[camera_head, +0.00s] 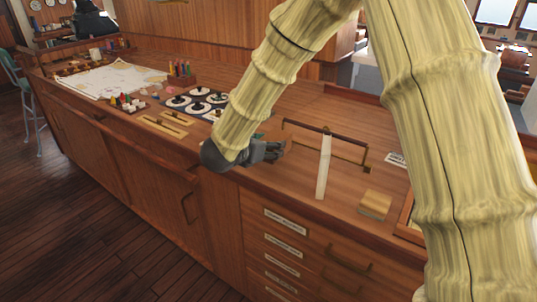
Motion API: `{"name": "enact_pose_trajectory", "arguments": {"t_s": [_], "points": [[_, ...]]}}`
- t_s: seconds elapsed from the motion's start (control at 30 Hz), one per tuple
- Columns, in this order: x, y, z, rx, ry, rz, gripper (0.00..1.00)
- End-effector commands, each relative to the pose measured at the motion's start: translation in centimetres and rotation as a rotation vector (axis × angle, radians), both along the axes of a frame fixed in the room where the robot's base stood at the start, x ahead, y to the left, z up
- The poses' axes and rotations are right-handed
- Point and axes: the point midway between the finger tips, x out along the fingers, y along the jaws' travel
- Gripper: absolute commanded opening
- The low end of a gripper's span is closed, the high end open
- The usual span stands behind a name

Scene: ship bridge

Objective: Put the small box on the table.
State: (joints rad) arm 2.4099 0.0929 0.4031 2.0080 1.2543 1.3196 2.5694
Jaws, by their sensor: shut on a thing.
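My gripper (281,149) is dark grey and sits low over the wooden counter (225,148), near its front edge. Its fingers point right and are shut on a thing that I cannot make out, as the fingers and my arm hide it. A small tan block-like box (375,204) lies on the counter to the right, apart from my gripper. I cannot tell whether this is the task's small box. No separate table is clearly visible near my gripper; the counter top is the nearest surface.
A white strip (323,168) and a thin dark bracket (345,138) lie just right of my gripper. Round white dials (198,106), wooden pieces (165,124) and a chart (110,78) are to the left. Bare counter lies between the strip and the tan box.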

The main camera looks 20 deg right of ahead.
Motion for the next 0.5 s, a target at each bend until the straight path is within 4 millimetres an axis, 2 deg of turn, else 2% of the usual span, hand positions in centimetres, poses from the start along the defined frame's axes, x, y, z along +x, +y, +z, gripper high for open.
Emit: {"name": "enact_pose_trajectory", "arguments": {"t_s": [0.3,0.5], "points": [[0.0,0.0,-3.2,-0.001,0.002,0.0,0.31],[0.0,0.0,-3.5,0.001,-0.001,0.0,0.31]]}}
